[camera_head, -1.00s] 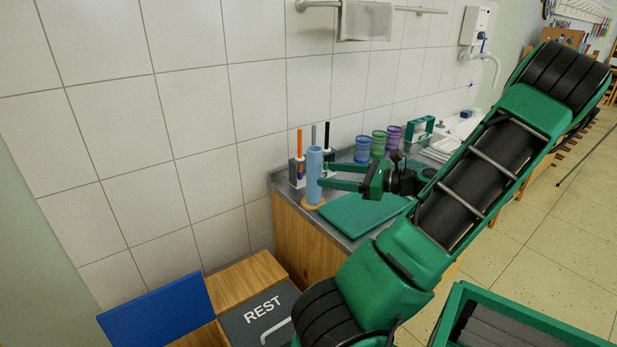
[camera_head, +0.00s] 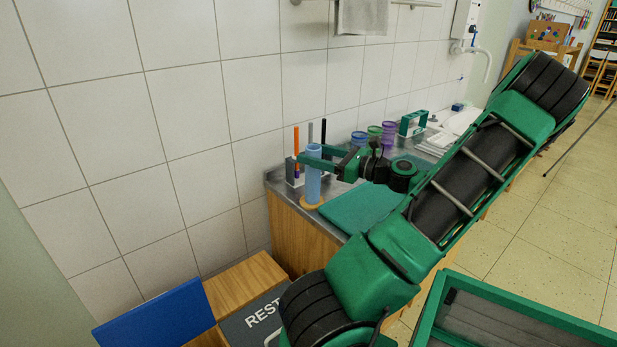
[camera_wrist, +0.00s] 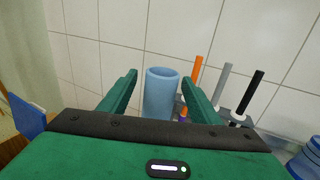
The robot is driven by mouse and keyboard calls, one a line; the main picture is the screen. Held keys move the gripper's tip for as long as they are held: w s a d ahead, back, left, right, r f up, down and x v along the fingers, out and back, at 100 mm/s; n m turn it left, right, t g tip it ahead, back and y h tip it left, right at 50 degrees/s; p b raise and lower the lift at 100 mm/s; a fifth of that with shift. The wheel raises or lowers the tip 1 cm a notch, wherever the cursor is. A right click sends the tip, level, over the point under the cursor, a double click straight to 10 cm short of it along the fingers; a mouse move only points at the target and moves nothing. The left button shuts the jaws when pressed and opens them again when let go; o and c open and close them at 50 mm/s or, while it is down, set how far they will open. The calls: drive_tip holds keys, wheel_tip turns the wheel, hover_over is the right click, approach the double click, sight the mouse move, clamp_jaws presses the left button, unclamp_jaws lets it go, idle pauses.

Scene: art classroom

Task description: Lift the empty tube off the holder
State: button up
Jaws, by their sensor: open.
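The light blue empty tube (camera_head: 313,178) stands upright on a round wooden holder (camera_head: 312,203) near the left end of the counter. My gripper (camera_head: 312,157) is open, with its fingers at the upper part of the tube. In the wrist view the tube (camera_wrist: 161,92) shows its open top between the two green fingers (camera_wrist: 160,85), with a visible gap on its left side and a smaller one on its right. The holder is hidden in the wrist view.
A rack with orange, grey and black sticks (camera_head: 296,140) stands just behind the tube. A teal mat (camera_head: 358,208) lies on the counter (camera_head: 268,180) to the right. Blue, green and purple cups (camera_head: 388,133) and a green caddy (camera_head: 413,123) stand further back.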

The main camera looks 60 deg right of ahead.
drive_tip(key=shift+w+a+f, duration=0.1)
drive_tip(key=shift+w, duration=2.15)
drive_tip(key=c, duration=1.4)
drive_tip(key=shift+o, duration=0.2)
wheel_tip(320, 180, up, 18)
